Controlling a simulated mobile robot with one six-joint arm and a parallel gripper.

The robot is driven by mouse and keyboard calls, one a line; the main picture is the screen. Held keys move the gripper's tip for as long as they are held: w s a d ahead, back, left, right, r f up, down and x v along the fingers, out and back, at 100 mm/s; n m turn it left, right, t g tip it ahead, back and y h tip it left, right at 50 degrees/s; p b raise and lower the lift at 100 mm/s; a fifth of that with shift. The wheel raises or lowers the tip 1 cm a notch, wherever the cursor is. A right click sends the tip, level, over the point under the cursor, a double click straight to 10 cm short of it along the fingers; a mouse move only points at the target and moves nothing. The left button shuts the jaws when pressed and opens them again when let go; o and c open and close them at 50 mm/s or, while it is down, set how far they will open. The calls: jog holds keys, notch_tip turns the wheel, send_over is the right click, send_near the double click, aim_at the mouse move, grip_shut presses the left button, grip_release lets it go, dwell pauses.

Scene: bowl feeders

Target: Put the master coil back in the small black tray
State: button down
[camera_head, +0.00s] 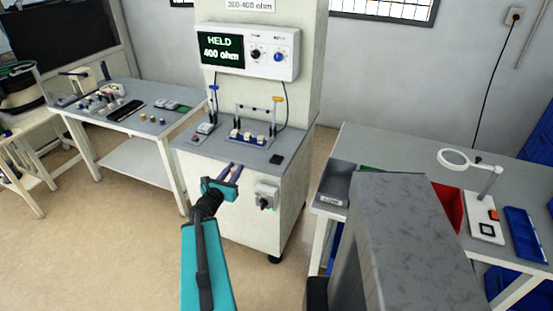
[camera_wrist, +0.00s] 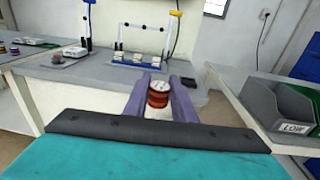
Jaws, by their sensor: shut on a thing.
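My gripper (camera_head: 231,172) is shut on a coil (camera_wrist: 158,96) with reddish-brown winding and a pale top, seen between its two purple fingers in the wrist view. I take this to be the master coil. It is held in front of the test bench's front edge; in the head view the coil is too small to make out. A small black tray (camera_head: 276,159) lies on the bench top near its right front corner. In the wrist view the tray (camera_wrist: 188,82) shows just beyond and right of the right fingertip, apart from the coil. Its inside is not clear.
On the bench, a blue fixture (camera_head: 249,138) holding several pale pieces stands behind the tray, with probes on cables. The display (camera_head: 220,51) reads "HELD 400 ohm". A grey "LOW" bin (camera_head: 332,187) stands on the right table.

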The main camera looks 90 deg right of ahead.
jog(key=s+d+m+g+p, duration=0.1)
jog(key=s+g+p, duration=0.1)
jog(key=s, duration=1.3)
jog(key=shift+d+m+g+y, duration=0.15)
jog(key=shift+m+g+y, duration=0.15)
jog(key=shift+m+y, duration=0.1)
jog(key=shift+d, duration=0.1)
